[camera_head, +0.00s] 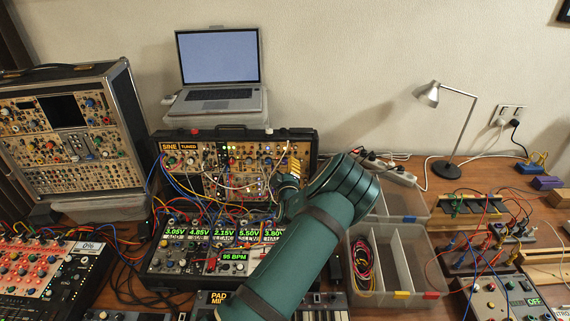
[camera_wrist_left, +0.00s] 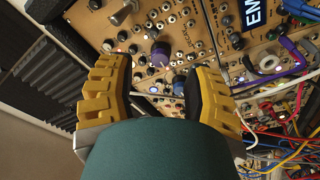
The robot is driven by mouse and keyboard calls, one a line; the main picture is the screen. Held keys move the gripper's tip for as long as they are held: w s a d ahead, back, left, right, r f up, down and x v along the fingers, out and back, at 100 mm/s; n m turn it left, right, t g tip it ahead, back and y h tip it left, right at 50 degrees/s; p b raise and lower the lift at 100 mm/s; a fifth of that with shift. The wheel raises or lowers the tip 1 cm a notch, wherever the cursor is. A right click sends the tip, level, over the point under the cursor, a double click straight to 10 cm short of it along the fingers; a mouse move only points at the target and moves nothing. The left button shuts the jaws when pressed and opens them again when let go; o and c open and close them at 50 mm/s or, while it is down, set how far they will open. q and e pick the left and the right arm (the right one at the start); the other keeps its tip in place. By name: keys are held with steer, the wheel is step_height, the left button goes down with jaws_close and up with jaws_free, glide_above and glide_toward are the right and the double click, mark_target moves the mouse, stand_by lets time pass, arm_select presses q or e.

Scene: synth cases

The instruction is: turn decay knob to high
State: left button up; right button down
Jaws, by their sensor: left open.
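My left gripper (camera_head: 291,172) reaches the right part of the open modular synth case (camera_head: 228,133) behind the table's middle. In the left wrist view its yellow fingers stand apart, with nothing held between them (camera_wrist_left: 161,67). Beyond the gap is a tan panel with a purple knob (camera_wrist_left: 160,54) and a blue knob (camera_wrist_left: 179,82). My arm and gripper hide part of the case's right side in the head view. My right gripper is not in view.
Patch cables (camera_wrist_left: 275,82) hang close to the right finger in the left wrist view. A laptop (camera_head: 220,100) stands behind the case. A taller synth case (camera_head: 70,130) stands at left. A divided bin (camera_head: 385,297) and a lamp (camera_head: 445,170) are at right.

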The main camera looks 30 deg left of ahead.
mark_target(285, 161)
arm_select(q)
steer(key=shift+x, duration=1.45)
jaws_close()
